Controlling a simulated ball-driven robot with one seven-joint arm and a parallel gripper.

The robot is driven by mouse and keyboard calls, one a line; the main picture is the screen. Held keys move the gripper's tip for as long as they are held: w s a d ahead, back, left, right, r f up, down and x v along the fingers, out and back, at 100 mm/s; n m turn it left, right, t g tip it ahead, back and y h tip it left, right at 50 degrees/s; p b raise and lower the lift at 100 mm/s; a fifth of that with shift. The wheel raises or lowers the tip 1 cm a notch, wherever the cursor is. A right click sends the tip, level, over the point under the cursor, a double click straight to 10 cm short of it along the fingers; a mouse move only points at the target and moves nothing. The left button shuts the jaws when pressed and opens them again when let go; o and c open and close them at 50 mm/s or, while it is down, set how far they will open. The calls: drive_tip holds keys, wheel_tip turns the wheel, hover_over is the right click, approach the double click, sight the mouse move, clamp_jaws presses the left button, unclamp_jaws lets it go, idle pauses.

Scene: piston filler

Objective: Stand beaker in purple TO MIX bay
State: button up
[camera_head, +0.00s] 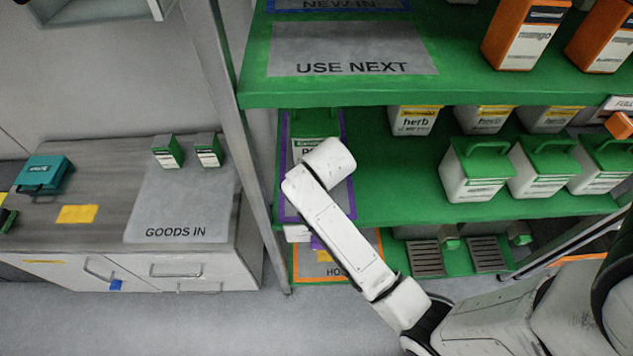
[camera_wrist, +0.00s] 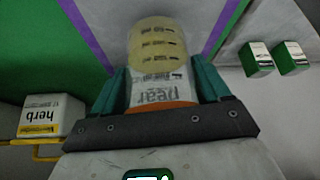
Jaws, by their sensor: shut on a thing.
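My gripper (camera_wrist: 160,88) has teal fingers closed on the sides of a beaker (camera_wrist: 157,50) in the wrist view. The beaker has a pale yellow part with dark marks, a white label reading "pear" and an orange band. The purple-edged bay (camera_head: 348,203) is on the green middle shelf in the head view, largely covered by my arm; its lettering is hidden. Purple edge lines (camera_wrist: 227,22) also pass on both sides of the beaker in the wrist view. I cannot tell whether the beaker touches the shelf.
White herb containers (camera_head: 414,120) and green-lidded tubs (camera_head: 473,172) stand right of the bay. A green-and-white item (camera_head: 312,147) shows at the bay's back. The USE NEXT shelf (camera_head: 420,92) is above. A grey post (camera_head: 222,100) stands at left, beside the GOODS IN counter (camera_head: 150,212).

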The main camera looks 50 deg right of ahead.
drive_tip(key=shift+w+f, duration=0.1)
drive_tip(key=shift+f, duration=1.6)
drive_tip(key=o, duration=1.1)
drive_tip(key=shift+f, duration=0.1)
drive_tip(key=v, duration=1.1)
drive_tip(key=s+a+f+n+g+y, duration=0.1)
drive_tip(key=s+a+f+n, duration=0.1)
drive_tip(key=s, duration=0.3)
drive_tip(key=s+a+f+n+g+y, duration=0.1)
drive_tip(key=s+a+f+n, duration=0.1)
drive_tip(key=s+a+n, duration=0.1)
drive_tip(key=s+a+f+n+g+y+p, duration=0.1)
drive_tip(key=s+a, duration=0.3)
drive_tip(key=s, duration=0.4)
drive_tip(key=shift+s+a+f+n+y, duration=0.1)
drive_tip(key=shift+f+n+y, duration=0.1)
drive_tip(key=shift+f+n, duration=0.2)
drive_tip(key=shift+s+a+f+n+y, duration=0.1)
drive_tip(key=shift+f+n+y, duration=0.15)
drive_tip(key=shift+n, duration=0.25)
